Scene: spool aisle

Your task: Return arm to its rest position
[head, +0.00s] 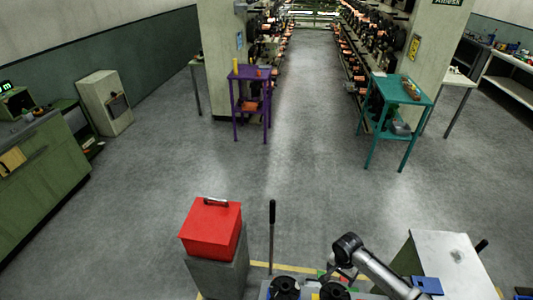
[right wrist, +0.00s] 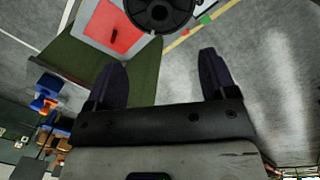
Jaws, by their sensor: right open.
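My right arm (head: 380,270) comes in from the lower right of the head view and bends near the bottom edge. In the right wrist view my right gripper (right wrist: 162,78) has its two dark fingers spread wide. Nothing is held between them; a green surface and grey floor show beyond the gap. In the head view the fingertips cannot be made out clearly. My left gripper does not show in either view.
A red toolbox (head: 211,230) sits on a grey stand left of centre. A pale-topped cabinet (head: 450,262) stands close to the right arm. Black round parts (head: 285,288) lie at the bottom edge. A purple stand (head: 250,75) and teal stand (head: 402,92) flank the aisle. Mid-floor is clear.

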